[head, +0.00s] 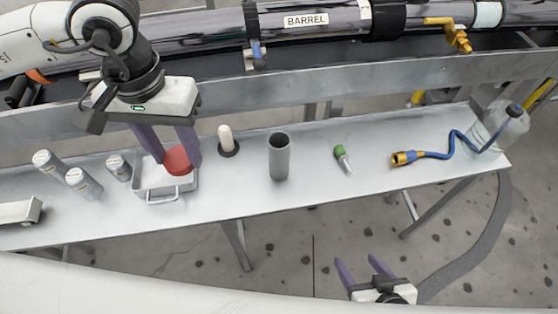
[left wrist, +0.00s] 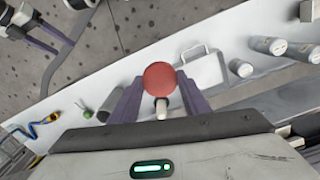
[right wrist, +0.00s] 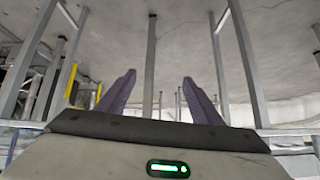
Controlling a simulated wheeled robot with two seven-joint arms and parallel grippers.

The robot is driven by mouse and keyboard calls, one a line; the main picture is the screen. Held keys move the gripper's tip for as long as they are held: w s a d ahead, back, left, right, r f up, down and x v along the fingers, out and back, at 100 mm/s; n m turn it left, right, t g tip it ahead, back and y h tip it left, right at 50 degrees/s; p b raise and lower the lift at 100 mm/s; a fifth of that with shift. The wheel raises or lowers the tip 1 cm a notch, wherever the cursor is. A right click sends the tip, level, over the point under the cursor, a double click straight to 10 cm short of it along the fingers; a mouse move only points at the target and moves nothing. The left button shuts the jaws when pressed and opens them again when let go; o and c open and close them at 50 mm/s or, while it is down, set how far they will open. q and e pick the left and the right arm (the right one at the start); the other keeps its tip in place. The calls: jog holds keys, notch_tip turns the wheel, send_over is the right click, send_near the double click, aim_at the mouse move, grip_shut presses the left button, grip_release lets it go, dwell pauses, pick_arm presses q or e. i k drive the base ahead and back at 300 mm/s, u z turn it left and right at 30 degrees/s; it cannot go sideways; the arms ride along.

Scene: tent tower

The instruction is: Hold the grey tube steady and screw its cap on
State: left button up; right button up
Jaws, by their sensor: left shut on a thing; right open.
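The grey tube (head: 279,160) stands upright on the bench in the head view, its top open and nothing holding it. My left gripper (head: 179,156) is shut on the round red cap (head: 178,163), above the metal tray and left of the tube. In the left wrist view the red cap (left wrist: 160,78) sits between the fingertips. The tube is partly hidden behind a finger there. My right gripper (head: 364,263) is open and empty, in front of the bench and below the tube in the picture. The right wrist view shows its spread fingers (right wrist: 158,82) with nothing between.
The metal tray (head: 146,190) and several grey cylinders (head: 84,183) are on the left. A white peg on a dark base (head: 226,138) stands between tray and tube. A green-capped item (head: 343,158), a blue hose (head: 434,155) and a clear bottle (head: 490,127) are right. The barrel (head: 325,20) runs behind.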

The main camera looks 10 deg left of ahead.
aim_at(278, 142)
jog(key=z, duration=2.55)
jog(key=k, duration=0.8)
jog(key=u, duration=1.9)
